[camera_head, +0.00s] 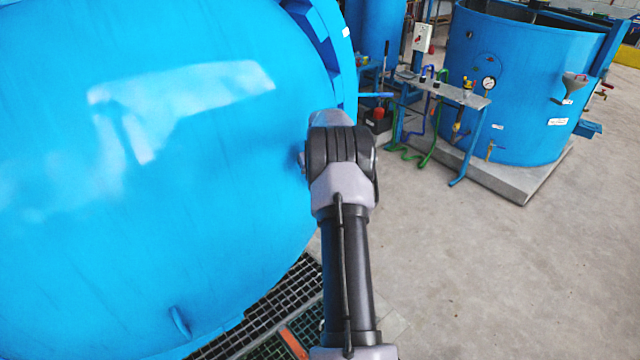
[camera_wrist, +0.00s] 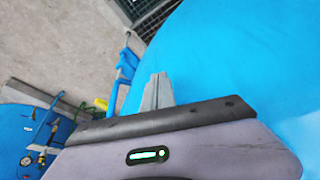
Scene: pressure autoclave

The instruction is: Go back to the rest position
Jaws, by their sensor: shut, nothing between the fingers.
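My gripper (camera_wrist: 158,90) shows in the wrist view as two grey fingers set together, with nothing held between them. The fingers point up in that picture, in front of a large smooth blue vessel (camera_wrist: 230,65). Whether they touch its surface I cannot tell. In the head view my arm reaches forward from the bottom centre, beside the right edge of the same blue vessel (camera_head: 150,190). The gripper itself is hidden there behind the arm's wrist joint.
A grey bench (camera_head: 445,90) with hoses and valves stands at the back, beside a round blue tank (camera_head: 530,90) with a gauge. A floor grating (camera_head: 265,310) lies below the vessel. The concrete floor (camera_head: 510,270) to the right is clear.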

